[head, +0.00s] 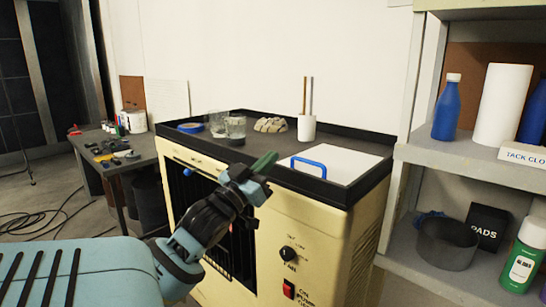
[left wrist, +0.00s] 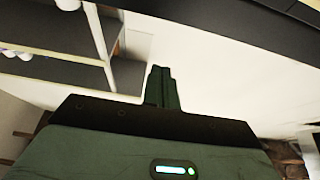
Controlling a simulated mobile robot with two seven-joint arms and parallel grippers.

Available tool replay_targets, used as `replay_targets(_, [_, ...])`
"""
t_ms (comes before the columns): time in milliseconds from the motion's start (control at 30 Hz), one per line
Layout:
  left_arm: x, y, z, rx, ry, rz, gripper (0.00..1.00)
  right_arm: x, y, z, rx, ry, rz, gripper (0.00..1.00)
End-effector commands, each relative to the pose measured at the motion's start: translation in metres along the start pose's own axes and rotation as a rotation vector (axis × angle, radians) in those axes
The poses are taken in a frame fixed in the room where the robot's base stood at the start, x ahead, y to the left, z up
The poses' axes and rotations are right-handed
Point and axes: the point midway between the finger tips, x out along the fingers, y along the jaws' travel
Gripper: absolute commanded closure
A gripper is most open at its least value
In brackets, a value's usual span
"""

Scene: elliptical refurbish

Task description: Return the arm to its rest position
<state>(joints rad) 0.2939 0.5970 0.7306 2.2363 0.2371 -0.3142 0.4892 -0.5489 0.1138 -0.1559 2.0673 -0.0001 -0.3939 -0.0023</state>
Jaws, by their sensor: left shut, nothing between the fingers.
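My left arm comes in from the lower left of the head view. The green fingers are together and hold nothing. In the left wrist view the closed fingers (left wrist: 162,88) point up the picture with nothing between them. My right gripper shows in neither view.
Grey shelves (head: 450,165) with bottles stand at right. A cluttered workbench (head: 112,150) stands at left.

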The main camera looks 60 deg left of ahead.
Motion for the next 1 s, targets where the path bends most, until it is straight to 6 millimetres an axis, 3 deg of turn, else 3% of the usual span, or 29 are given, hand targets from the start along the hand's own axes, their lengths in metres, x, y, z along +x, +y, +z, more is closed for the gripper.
replay_targets(367, [0.000,0.000,0.000,0.000,0.000,0.000,1.00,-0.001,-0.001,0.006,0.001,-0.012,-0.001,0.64])
replay_targets(467, [-0.003,0.002,0.010,0.002,-0.023,0.003,1.00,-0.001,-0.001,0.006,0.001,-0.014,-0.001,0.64])
replay_targets(567, [-0.013,0.010,0.042,0.012,-0.092,0.013,1.00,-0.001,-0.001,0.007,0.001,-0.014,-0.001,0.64])
replay_targets(667, [-0.034,0.024,0.092,0.028,-0.208,0.034,1.00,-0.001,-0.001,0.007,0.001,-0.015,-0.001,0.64])
replay_targets(867, [-0.107,0.060,0.196,0.064,-0.468,0.095,1.00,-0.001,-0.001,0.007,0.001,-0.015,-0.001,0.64])
replay_targets(1000, [-0.173,0.086,0.255,0.085,-0.643,0.147,1.00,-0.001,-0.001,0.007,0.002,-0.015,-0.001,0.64])
